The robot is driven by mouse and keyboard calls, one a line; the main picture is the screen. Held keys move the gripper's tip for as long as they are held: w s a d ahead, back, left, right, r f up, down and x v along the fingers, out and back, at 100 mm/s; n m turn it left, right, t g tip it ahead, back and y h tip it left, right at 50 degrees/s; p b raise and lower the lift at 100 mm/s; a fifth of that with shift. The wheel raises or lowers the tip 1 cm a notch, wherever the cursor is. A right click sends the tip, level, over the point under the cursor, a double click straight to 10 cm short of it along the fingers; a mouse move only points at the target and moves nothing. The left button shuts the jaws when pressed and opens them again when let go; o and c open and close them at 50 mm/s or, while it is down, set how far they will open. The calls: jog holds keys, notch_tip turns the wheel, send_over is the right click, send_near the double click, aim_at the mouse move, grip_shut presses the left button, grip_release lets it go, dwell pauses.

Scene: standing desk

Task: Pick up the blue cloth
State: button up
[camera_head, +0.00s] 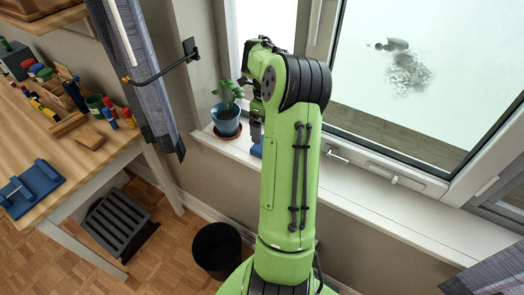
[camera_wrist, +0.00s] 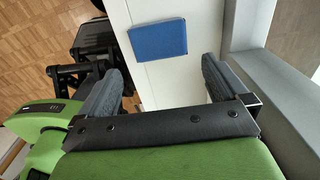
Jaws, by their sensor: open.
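A flat blue rectangle, which looks like the folded blue cloth (camera_wrist: 158,42), lies on the white windowsill (camera_wrist: 185,88) in the wrist view. A small blue part of it shows beside my arm in the head view (camera_head: 256,150); the rest is hidden there by my green arm. My gripper (camera_wrist: 162,68) is open, with its two grey fingers apart and nothing between them. In the wrist view the cloth sits beyond the fingertips, between their lines, and apart from them. In the head view my gripper is mostly hidden behind the arm.
A potted plant (camera_head: 227,120) stands on the sill left of my arm. The window frame (camera_head: 400,165) borders the sill. A wooden desk (camera_head: 75,165) at left holds several small items and a blue object (camera_head: 32,188). A black bin (camera_head: 217,248) stands below.

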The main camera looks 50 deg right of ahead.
notch_tip(320, 180, down, 7)
jog(key=shift+f+b, duration=0.2)
jog(key=shift+b, duration=0.9)
jog(key=shift+r, duration=0.1)
jog(key=c, duration=0.8)
jog(key=shift+o, duration=0.2)
jog(key=shift+r, duration=0.1)
notch_tip(320, 180, up, 10)
jog(key=p, duration=0.3)
